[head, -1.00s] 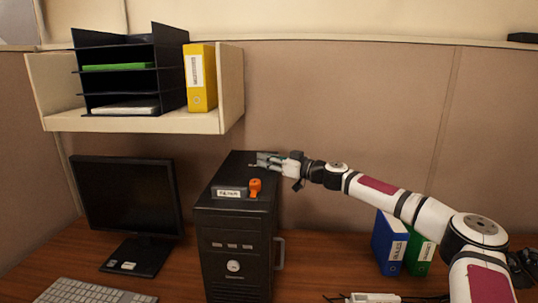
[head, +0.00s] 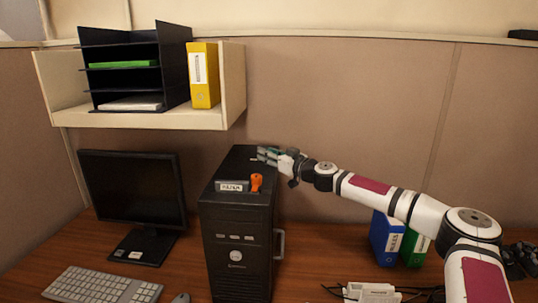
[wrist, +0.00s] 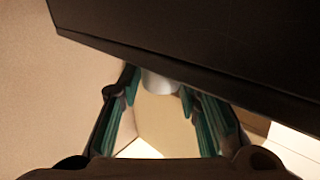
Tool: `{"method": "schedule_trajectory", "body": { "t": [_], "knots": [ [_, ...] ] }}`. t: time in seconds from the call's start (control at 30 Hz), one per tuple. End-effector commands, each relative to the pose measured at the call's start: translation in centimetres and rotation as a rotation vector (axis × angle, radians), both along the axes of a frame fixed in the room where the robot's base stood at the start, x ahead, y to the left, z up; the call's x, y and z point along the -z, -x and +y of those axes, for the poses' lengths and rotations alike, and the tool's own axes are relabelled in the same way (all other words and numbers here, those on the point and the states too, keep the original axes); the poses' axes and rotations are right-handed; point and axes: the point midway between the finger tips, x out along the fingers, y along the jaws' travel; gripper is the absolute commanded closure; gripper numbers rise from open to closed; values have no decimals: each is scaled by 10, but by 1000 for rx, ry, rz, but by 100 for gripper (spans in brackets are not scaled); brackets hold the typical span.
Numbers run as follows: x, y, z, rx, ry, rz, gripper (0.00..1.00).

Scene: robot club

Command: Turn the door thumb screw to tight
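The black computer tower (head: 236,235) stands upright on the desk, and its dark edge (wrist: 200,40) fills the top of the wrist view. A silver round knob, which looks like the door thumb screw (wrist: 160,82), sticks out from the tower's edge in the wrist view. My gripper (head: 268,155) is at the rear right of the tower's top in the head view. In the wrist view my gripper (wrist: 159,92) is open, with one teal-padded finger on each side of the screw and gaps between. The screw is hidden in the head view.
A monitor (head: 133,200) and keyboard (head: 103,286) are to the left. A shelf (head: 150,120) hangs above. Blue (head: 386,238) and green (head: 414,247) binders stand under my arm.

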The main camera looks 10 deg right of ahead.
Motion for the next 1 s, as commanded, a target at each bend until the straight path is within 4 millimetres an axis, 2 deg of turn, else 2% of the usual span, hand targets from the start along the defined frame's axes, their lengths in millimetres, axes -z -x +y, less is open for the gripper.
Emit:
{"method": "schedule_trajectory", "body": {
  "t": [0.33,0.47,1.0],
  "knots": [
    [0,1,0,-2,0,1,54],
    [0,8,-5,-1,1,0,54],
    [1,91,-54,-1,0,1,54]
  ]
}}
